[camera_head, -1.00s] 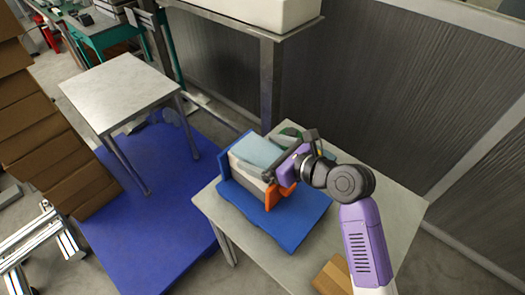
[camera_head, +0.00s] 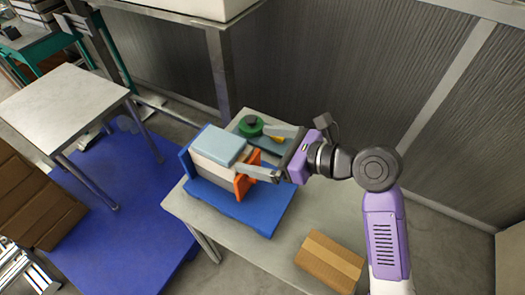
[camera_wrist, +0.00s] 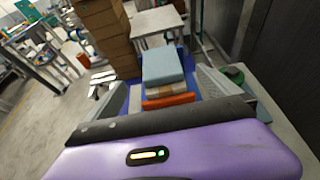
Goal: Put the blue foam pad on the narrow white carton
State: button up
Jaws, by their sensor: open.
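The light blue foam pad (camera_head: 222,141) lies flat on top of a white block-like carton (camera_head: 209,167); it also shows in the wrist view (camera_wrist: 162,66). I cannot tell whether this is the narrow white carton or several pieces side by side. The carton sits on a blue base (camera_head: 240,210) between an upright blue plate (camera_head: 185,160) and an orange plate (camera_head: 245,184). My gripper (camera_head: 271,152) is open and empty, to the right of the pad. In the wrist view its fingers (camera_wrist: 163,92) are wide apart, with the pad beyond and between them.
A green reel (camera_head: 250,126) lies behind the stack, close to my far finger. A brown cardboard box (camera_head: 329,262) lies at the table's front. The grey table (camera_head: 290,225) has bare room around it. A second table (camera_head: 66,100) stands left; a ribbed wall (camera_head: 350,70) is behind.

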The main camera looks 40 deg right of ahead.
jog(key=shift+s, duration=0.1)
jog(key=s+a+f+n+h, duration=0.1)
jog(key=s+f+n+h, duration=0.4)
jog(key=s+f+n, duration=0.55)
jog(key=s+a+r+n+t, duration=0.1)
jog(key=s+r+n, duration=0.2)
jog(key=s+n, duration=0.5)
jog(key=s+a+r+n+t, duration=0.1)
jog(key=s+r+n, duration=0.3)
jog(key=s+n, duration=0.4)
jog(key=a+n, duration=0.1)
jog(key=n, duration=0.4)
jog(key=shift+s+a+r, duration=0.25)
jog(key=shift+s+a, duration=0.05)
jog(key=shift+f, duration=0.3)
